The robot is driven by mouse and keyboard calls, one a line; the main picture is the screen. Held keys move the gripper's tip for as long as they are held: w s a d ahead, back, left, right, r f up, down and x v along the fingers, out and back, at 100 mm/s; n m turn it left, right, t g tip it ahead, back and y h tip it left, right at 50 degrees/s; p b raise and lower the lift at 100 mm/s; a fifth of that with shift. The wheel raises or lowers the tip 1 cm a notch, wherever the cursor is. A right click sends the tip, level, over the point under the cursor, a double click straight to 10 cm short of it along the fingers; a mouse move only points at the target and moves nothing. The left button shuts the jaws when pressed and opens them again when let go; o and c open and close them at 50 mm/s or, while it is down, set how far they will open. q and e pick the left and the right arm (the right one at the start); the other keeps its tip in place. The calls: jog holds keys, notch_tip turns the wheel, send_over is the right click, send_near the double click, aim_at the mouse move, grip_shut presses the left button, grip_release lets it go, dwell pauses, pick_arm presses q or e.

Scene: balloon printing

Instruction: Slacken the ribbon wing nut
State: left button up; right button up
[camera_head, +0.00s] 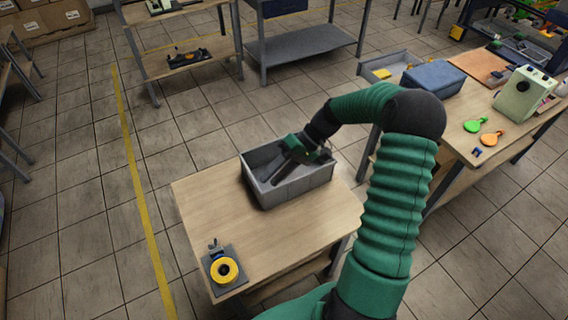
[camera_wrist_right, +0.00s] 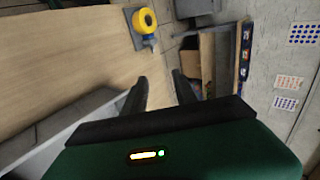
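A yellow ribbon spool (camera_head: 224,270) sits on a small dark base plate (camera_head: 238,283) at the near left corner of the wooden table. A small blue and dark grey part (camera_head: 215,249) stands beside the spool; the wing nut is too small to pick out for sure. The spool also shows at the top of the right wrist view (camera_wrist_right: 145,20). My right gripper (camera_head: 279,177) is over the grey bin, reaching inside its outline and well apart from the spool. In the right wrist view its two fingers (camera_wrist_right: 160,80) are spread with nothing between them. My left gripper is out of view.
The grey bin (camera_head: 322,178) stands at the table's far edge. The wooden table top (camera_head: 270,235) is clear between bin and spool. A side table at right holds a blue bin (camera_head: 434,76), a pale green machine (camera_head: 522,95) and green (camera_head: 475,125) and orange (camera_head: 490,139) balloon-shaped pieces.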

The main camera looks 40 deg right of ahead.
jog(key=v, duration=0.5)
jog(key=shift+d+r, duration=0.1)
jog(key=shift+d, duration=0.05)
